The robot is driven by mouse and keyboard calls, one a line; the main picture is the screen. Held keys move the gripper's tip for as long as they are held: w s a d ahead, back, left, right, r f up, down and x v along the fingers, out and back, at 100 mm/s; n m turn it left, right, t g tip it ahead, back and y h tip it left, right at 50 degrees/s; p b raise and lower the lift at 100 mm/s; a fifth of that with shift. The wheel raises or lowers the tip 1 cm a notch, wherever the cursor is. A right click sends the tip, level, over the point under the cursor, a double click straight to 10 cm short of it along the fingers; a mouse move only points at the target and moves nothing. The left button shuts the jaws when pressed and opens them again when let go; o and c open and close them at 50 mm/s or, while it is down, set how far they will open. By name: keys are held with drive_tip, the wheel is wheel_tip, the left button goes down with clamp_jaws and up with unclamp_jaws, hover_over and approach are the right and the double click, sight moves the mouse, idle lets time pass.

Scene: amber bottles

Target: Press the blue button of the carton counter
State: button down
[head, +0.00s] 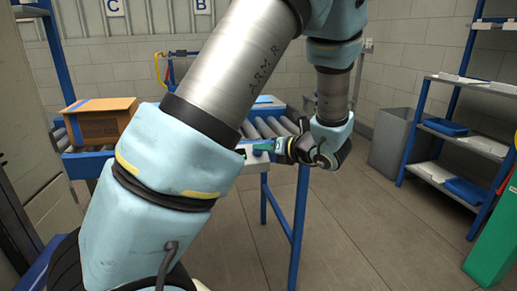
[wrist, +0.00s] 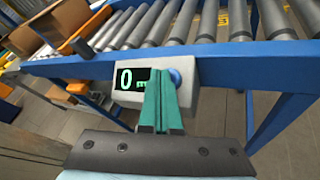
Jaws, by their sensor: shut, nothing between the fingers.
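The carton counter (wrist: 190,62) is a light grey box on the blue side rail of the roller conveyor. Its black display (wrist: 130,78) shows a green 0. The blue button (wrist: 175,77) is partly visible to the right of the display in the wrist view, behind my gripper's fingertips. My gripper (wrist: 160,75) has its green fingers shut and empty, pointing at the button. I cannot tell whether the fingertips touch the button. In the head view my gripper (head: 262,147) is at the counter's front, and my arm hides much of the conveyor.
The roller conveyor (head: 268,127) stands on blue legs. A cardboard carton (head: 100,121) rests at its left; an open carton (wrist: 70,20) shows in the wrist view. A grey bin (head: 397,136) and blue shelving (head: 421,115) stand to the right. The floor between is clear.

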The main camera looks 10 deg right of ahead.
drive_tip(key=shift+s+r, duration=0.1)
drive_tip(key=s+r+p, duration=0.3)
drive_tip(key=r+p, duration=0.2)
drive_tip(key=shift+d+p, duration=0.2)
drive_tip(key=shift+p, duration=0.15)
drive_tip(key=shift+r, duration=0.1)
